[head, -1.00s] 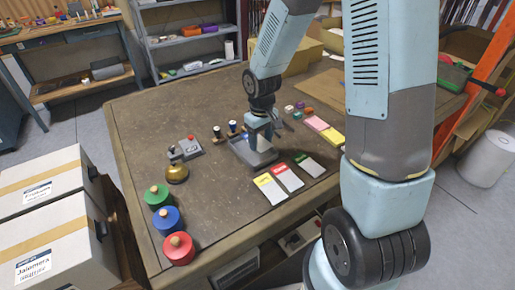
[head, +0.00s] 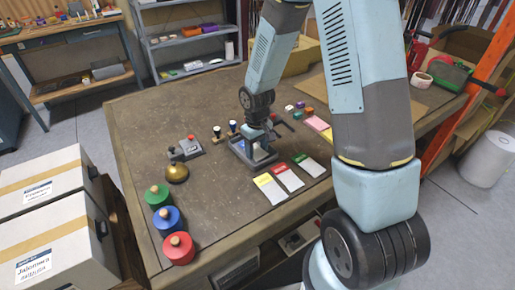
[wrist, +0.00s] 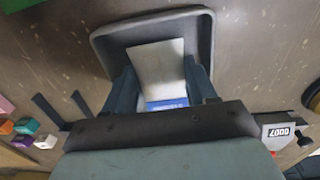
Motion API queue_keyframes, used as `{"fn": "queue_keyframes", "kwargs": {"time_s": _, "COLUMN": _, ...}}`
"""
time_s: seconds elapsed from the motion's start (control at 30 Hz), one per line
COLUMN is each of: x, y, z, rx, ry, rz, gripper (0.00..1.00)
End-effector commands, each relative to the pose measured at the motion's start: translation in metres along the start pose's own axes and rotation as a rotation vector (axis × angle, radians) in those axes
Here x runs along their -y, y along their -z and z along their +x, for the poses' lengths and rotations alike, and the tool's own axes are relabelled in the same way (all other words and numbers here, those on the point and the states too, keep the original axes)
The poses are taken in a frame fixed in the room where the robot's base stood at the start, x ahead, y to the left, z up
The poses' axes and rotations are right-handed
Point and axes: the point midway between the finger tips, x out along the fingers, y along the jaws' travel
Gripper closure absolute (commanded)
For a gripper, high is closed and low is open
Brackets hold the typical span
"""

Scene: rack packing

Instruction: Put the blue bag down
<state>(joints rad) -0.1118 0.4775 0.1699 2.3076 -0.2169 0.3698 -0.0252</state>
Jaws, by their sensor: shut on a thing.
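The blue bag (wrist: 158,68) is a pale flat packet with a blue band at its near end. In the wrist view it lies between the two fingers of my gripper (wrist: 162,92), which is shut on it. The grey tray (wrist: 99,48) is behind and around the bag in that view. In the head view my gripper (head: 262,150) is low over the tray (head: 238,153); the bag is mostly hidden there. I cannot tell whether the bag touches the tray floor.
Packets with yellow (head: 270,188), red (head: 288,178) and green (head: 308,166) tops lie in front of the tray. Stamps, a brass bell (head: 176,173) and a grey box with a red button (head: 187,147) stand to the left. Small coloured blocks (head: 300,107) lie behind right.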

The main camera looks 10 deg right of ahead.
Motion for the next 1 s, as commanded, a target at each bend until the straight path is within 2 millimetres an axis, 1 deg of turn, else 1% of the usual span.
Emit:
{"fn": "queue_keyframes", "kwargs": {"time_s": 0.1, "x": 0.0, "y": 0.0, "z": 0.002, "rx": 0.001, "ry": 0.0, "rz": 0.0, "gripper": 0.79}}
{"fn": "queue_keyframes", "kwargs": {"time_s": 0.13, "x": 0.0, "y": 0.0, "z": 0.002, "rx": 0.001, "ry": 0.0, "rz": 0.0, "gripper": 0.43}}
{"fn": "queue_keyframes", "kwargs": {"time_s": 0.4, "x": -0.001, "y": 0.0, "z": 0.002, "rx": 0.0, "ry": 0.0, "rz": 0.001, "gripper": 0.18}}
{"fn": "queue_keyframes", "kwargs": {"time_s": 0.63, "x": -0.001, "y": 0.0, "z": 0.002, "rx": 0.0, "ry": 0.0, "rz": 0.001, "gripper": 0.18}}
{"fn": "queue_keyframes", "kwargs": {"time_s": 0.77, "x": -0.001, "y": 0.0, "z": -0.004, "rx": -0.001, "ry": 0.0, "rz": 0.002, "gripper": 0.18}}
{"fn": "queue_keyframes", "kwargs": {"time_s": 0.87, "x": -0.001, "y": 0.001, "z": -0.015, "rx": -0.003, "ry": 0.0, "rz": 0.002, "gripper": 0.18}}
{"fn": "queue_keyframes", "kwargs": {"time_s": 1.0, "x": -0.002, "y": 0.001, "z": -0.037, "rx": -0.004, "ry": -0.001, "rz": 0.003, "gripper": 0.18}}
